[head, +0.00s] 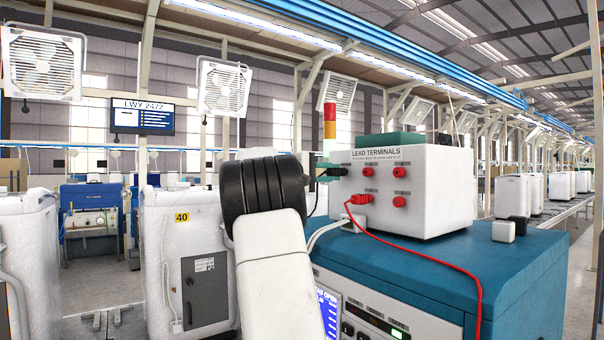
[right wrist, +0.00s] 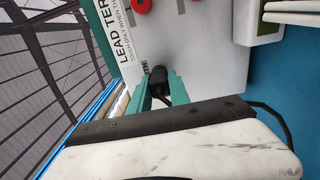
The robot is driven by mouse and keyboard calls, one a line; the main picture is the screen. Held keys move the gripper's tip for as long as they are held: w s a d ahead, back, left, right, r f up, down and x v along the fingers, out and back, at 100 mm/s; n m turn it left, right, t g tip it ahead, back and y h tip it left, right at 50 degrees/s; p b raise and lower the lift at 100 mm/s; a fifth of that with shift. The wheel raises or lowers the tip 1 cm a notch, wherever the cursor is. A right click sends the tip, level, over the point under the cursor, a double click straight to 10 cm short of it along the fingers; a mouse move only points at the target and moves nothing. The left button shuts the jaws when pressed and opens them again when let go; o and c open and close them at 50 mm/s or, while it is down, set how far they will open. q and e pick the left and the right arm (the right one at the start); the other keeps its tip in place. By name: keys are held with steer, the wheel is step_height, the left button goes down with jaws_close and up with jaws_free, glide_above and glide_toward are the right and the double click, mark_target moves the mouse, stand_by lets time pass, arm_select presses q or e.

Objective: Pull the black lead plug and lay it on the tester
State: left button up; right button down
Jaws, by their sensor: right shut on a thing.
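The black lead plug (head: 336,171) is at the left of the white LEAD TERMINALS box (head: 440,200), at its front panel. My right gripper (right wrist: 160,90) is shut on the black plug (right wrist: 158,78), with a teal finger on each side of it. The plug's tip is close to the panel; I cannot tell whether it is still seated in a socket. The white box stands on the teal tester (head: 450,275). In the head view my right arm hides part of the tester's left side. My left gripper is out of view.
A red plug (head: 358,200) with a red lead is in the panel, among several red sockets. White and black small blocks (head: 503,231) sit on the tester's right side. White cables (head: 325,232) run along the box's left. The teal top in front of the box is mostly clear.

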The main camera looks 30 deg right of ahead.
mark_target(328, 172)
steer(key=shift+s+a, duration=0.15)
steer(key=shift+a, duration=1.3)
steer(key=shift+s+a, duration=0.1)
steer(key=shift+a, duration=1.35)
